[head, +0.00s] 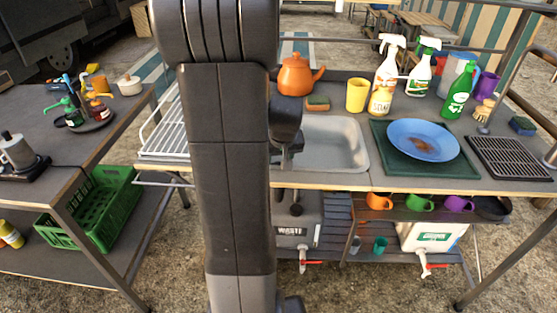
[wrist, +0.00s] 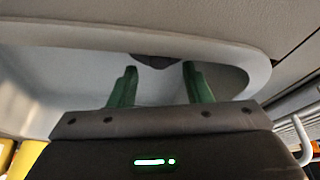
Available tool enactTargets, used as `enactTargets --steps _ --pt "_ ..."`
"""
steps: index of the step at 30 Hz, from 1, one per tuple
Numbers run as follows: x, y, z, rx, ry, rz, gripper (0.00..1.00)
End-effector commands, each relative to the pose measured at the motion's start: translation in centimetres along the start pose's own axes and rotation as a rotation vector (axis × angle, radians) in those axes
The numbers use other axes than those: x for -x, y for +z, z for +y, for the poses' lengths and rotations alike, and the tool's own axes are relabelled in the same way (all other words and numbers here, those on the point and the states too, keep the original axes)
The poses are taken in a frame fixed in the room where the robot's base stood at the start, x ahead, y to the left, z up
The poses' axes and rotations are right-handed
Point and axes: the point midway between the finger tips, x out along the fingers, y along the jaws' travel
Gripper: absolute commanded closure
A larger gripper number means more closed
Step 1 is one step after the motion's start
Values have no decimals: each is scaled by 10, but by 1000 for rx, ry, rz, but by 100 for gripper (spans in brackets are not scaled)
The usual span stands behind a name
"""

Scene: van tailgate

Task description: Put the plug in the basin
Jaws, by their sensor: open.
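The grey basin (head: 335,150) is sunk in the counter, right of my arm in the head view; my arm hides its left part. Its light rim and inner wall (wrist: 75,75) fill much of the wrist view. My gripper (wrist: 159,67) is open, its two green fingers apart over the basin. In the head view my gripper (head: 288,150) is mostly hidden by my arm, at the basin's left part. A dark rounded thing (wrist: 155,60) shows between the fingertips at the basin's rim. I cannot tell whether it is the plug, and no other plug is visible.
An orange kettle (head: 297,75), sponge (head: 318,104) and yellow cup (head: 357,95) stand behind the basin. A white rack (head: 168,130) is left. A green mat (head: 385,165) with a blue plate (head: 424,140) lies right. Spray bottles (head: 386,75) stand behind it.

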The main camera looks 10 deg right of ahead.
Motion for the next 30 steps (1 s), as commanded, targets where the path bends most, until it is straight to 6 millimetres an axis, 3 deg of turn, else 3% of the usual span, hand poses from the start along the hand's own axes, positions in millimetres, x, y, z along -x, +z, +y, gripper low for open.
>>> enactTargets --steps 6,15,27,28,30 --pt "47 -1 0 0 2 5 55" --pt "90 -1 0 -1 1 3 55" --pt "98 0 0 0 0 0 55" --pt "98 0 0 0 0 0 53" --pt "99 0 0 -1 0 -2 40"
